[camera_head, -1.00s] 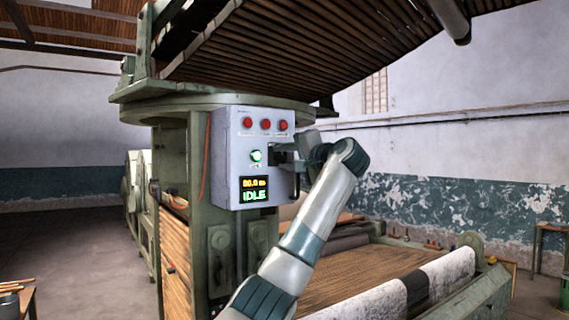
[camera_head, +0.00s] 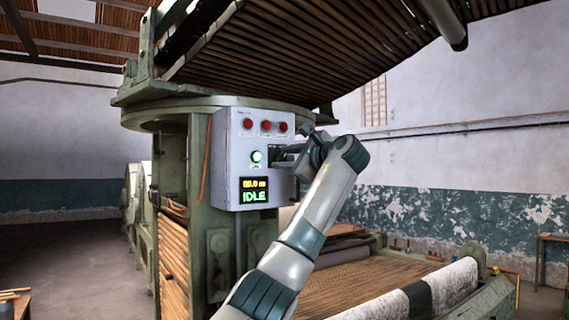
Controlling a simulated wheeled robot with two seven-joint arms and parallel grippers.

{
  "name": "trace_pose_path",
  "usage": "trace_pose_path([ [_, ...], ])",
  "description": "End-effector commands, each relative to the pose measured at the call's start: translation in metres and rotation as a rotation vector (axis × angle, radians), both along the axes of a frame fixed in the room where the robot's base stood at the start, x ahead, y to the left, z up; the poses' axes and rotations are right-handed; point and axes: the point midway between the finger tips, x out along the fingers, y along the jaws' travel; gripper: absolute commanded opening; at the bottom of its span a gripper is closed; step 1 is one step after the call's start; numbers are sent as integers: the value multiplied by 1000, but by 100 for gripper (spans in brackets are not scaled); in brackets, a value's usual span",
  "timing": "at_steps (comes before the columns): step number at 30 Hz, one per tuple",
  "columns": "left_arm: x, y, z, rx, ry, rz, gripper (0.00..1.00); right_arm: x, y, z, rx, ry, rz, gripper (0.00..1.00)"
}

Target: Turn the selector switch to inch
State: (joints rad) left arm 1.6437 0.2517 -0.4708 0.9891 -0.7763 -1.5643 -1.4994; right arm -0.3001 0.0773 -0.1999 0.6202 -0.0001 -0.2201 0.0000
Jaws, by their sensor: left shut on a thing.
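The pale grey control box (camera_head: 228,170) is mounted on the green machine, with red buttons (camera_head: 266,126) along its top, a lit green button (camera_head: 257,156) and a display (camera_head: 254,191) reading IDLE. My left gripper (camera_head: 277,154) is at the right part of the box's front face, beside the green button, its arm coming up from below. It is shut on the selector switch, which the fingers and wrist hide. The switch's pointer and position labels cannot be read. My right gripper is not in view.
A slatted wooden apron (camera_head: 290,55) overhangs the box. Below right is the machine's wooden slatted bed (camera_head: 365,285) with a pale roll (camera_head: 455,285). An orange cable (camera_head: 205,165) runs down left of the box. Open floor (camera_head: 75,250) lies at left.

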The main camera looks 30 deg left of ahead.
Motion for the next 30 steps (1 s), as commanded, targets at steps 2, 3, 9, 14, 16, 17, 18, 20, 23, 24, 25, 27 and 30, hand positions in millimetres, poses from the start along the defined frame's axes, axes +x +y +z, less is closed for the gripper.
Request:
trace_pose_path([
  [2, 0, 0, -3, 18, 52, 1, 9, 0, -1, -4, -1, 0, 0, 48],
  [3, 1, 0, -3, 27, 75, 0, 9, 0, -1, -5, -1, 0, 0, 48],
  [9, 0, 0, -3, 63, 160, 1, 9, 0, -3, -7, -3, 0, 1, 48],
  [14, 0, 0, -3, 75, 191, 2, 9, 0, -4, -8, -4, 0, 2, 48],
  [16, 0, 0, -3, 77, 196, 2, 9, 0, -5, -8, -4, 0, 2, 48],
  [17, 0, 0, -3, 77, 198, 1, 9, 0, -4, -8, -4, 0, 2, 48],
  [18, 1, 0, -3, 78, 199, 1, 9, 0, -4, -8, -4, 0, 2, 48],
  [20, 1, 0, -3, 78, 199, 1, 9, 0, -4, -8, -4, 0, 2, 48],
  [23, 1, 0, -3, 78, 199, 1, 9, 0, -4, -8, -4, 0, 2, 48],
  [24, 1, 0, -3, 78, 199, 1, 9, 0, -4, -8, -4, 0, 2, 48],
  [25, 1, 0, -3, 78, 199, 1, 9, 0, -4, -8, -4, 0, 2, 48],
  [27, 1, 0, -3, 78, 199, 1, 38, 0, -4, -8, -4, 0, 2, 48],
  [30, 1, 0, -3, 77, 198, 1, 50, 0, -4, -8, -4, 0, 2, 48],
])
